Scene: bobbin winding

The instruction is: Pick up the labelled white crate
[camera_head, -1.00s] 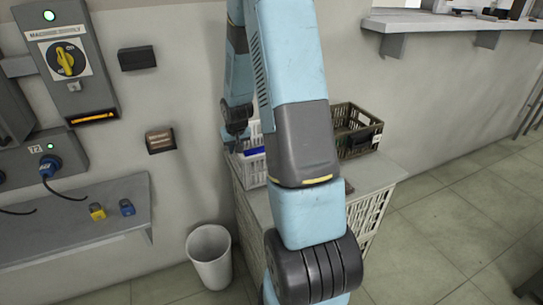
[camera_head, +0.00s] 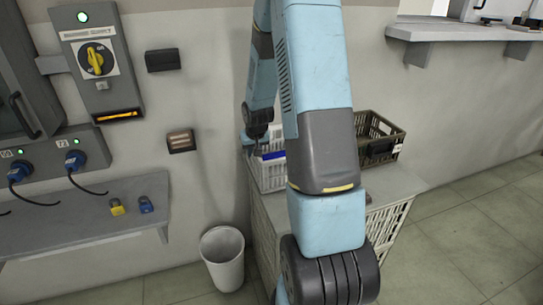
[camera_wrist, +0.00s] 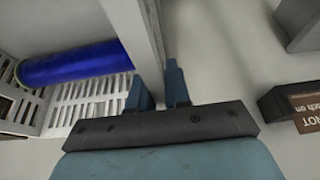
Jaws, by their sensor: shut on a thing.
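The white crate (camera_head: 266,179) stands on a large white slatted box, partly hidden behind my arm in the head view. A blue cylinder (camera_wrist: 80,62) lies inside it. In the wrist view the crate's slatted floor (camera_wrist: 95,100) shows at the left and its pale wall (camera_wrist: 138,30) runs down between my fingers. My gripper (camera_wrist: 160,85) is shut on that wall, one finger inside the crate and one outside. In the head view my gripper (camera_head: 252,153) is at the crate's left side. No label on the crate is visible.
A dark olive crate (camera_head: 397,144) stands at the right on the same slatted box (camera_head: 385,225). A wall-mounted block (camera_wrist: 290,105) is close to my gripper. A white bin (camera_head: 223,262) is on the floor and a grey shelf (camera_head: 90,225) at the left.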

